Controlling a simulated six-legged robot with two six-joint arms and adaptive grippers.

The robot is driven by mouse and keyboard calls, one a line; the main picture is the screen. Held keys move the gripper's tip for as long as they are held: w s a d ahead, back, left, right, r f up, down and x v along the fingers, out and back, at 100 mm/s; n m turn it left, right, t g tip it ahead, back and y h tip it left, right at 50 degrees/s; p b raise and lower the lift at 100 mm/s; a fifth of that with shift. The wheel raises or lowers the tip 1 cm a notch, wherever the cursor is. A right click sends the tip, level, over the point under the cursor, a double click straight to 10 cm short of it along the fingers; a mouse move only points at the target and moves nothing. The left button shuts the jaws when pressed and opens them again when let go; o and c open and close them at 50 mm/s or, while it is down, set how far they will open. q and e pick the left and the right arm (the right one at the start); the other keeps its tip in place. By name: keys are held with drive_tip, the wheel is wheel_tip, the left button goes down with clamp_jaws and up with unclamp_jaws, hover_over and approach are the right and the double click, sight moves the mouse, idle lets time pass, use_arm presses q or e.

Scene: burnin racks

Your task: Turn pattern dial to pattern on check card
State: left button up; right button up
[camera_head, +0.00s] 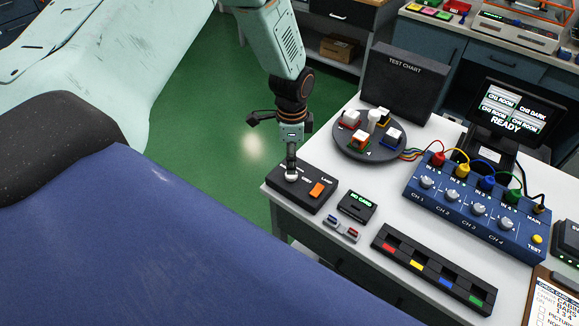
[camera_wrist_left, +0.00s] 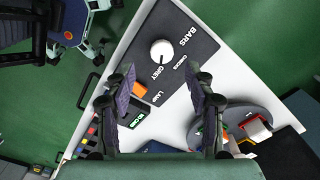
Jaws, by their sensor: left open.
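The pattern dial is a round white knob (camera_wrist_left: 162,50) on a black box (camera_head: 309,202) at the table's near left corner; it also shows in the head view (camera_head: 291,177). My left gripper (camera_head: 291,160) is above the dial, pointing down. In the left wrist view its two fingers (camera_wrist_left: 164,85) are spread with nothing between them, and the knob lies beyond the tips. The check card (camera_head: 554,300) lies at lower right, partly cut off; BARS is readable on it. My right gripper is not in view.
An orange LAMP switch (camera_head: 317,189) sits beside the dial. A card reader (camera_head: 357,206) reads NO CARD. A round turntable (camera_head: 369,142) with small blocks, a TEST CHART panel (camera_head: 405,82), a blue channel box (camera_head: 475,208) and a slotted black tray (camera_head: 434,268) fill the table.

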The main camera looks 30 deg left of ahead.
use_arm(q)
drive_tip(key=f, duration=0.4)
drive_tip(key=shift+w+f, duration=0.2)
drive_tip(key=shift+f, duration=0.35)
drive_tip(key=shift+s+f, duration=0.2)
drive_tip(key=shift+w+a+f, duration=0.1)
drive_tip(key=shift+c, duration=0.3)
drive_tip(key=shift+w, duration=0.1)
drive_tip(key=shift+c, duration=1.4)
drive_tip(key=c, duration=0.4)
clamp_jaws()
